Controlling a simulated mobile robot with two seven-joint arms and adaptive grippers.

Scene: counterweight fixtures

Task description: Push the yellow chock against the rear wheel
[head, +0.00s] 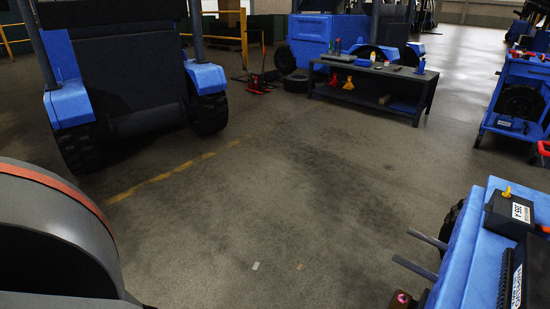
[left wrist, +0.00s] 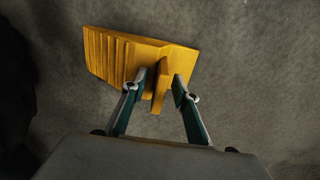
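The yellow chock (left wrist: 110,55) lies on the floor in the left wrist view, a wedge with a ribbed face at left and an upright rib in the middle. My left gripper (left wrist: 163,80) has its two fingers apart, one on each side of that rib; a gap shows beside the right finger. The chock and both grippers are out of the head view. A blue and black truck (head: 120,60) stands at left there, with black wheels (head: 78,150) and (head: 209,114); I cannot tell which is the rear wheel meant. A dark shape (left wrist: 14,85) at the left wrist view's edge is unclear.
A dark workbench (head: 370,92) with tools stands at the back, before another blue vehicle (head: 325,40). A blue cart (head: 515,95) stands at right. A blue surface with a battery (head: 512,210) and two grey bars (head: 428,240) fill the lower right.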

